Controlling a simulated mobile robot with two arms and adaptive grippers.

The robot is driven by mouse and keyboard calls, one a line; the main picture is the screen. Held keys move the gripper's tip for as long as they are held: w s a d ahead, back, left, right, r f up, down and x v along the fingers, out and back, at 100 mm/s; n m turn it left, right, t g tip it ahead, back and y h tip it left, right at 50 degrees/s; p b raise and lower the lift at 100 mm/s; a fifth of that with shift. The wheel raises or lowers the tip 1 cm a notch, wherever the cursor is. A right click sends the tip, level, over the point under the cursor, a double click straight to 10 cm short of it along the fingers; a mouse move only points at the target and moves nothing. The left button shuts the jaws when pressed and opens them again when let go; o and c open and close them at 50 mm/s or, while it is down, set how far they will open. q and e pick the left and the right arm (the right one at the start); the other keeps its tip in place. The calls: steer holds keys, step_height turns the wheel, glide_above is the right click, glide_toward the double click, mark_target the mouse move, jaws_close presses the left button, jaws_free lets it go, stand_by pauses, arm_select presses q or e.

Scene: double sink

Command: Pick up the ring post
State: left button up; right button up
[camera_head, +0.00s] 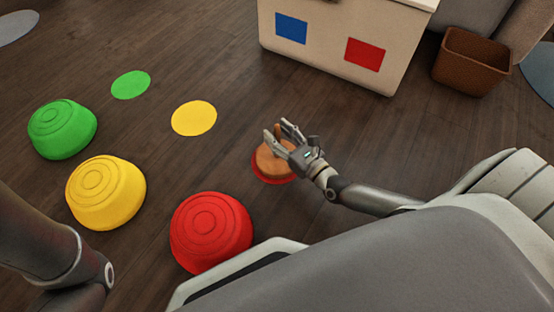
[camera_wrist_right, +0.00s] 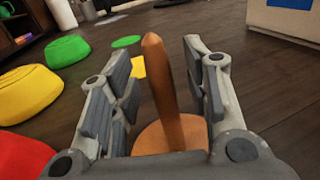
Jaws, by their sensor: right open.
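The ring post (camera_head: 270,163) is an orange-brown wooden post on a round base. It stands on the floor on a red disc (camera_head: 260,175) in the head view. In the right wrist view the upright post (camera_wrist_right: 160,90) stands between the two fingers, with its round base below. My right gripper (camera_head: 278,133) is open around the post, and gaps show between post and fingers. The fingers also show in the right wrist view (camera_wrist_right: 163,75). Part of the base is hidden by my gripper. My left gripper is out of view; only part of my left arm shows.
Green (camera_head: 62,129), yellow (camera_head: 105,192) and red (camera_head: 211,231) upturned bowl-like domes stand to the left. Flat green (camera_head: 131,85) and yellow (camera_head: 194,118) discs lie on the floor. A white box (camera_head: 345,35) with blue and red squares and a brown basket (camera_head: 470,62) stand behind.

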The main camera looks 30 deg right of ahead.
steer(key=shift+w+a, duration=0.1)
steer(key=shift+w, duration=0.4)
jaws_close()
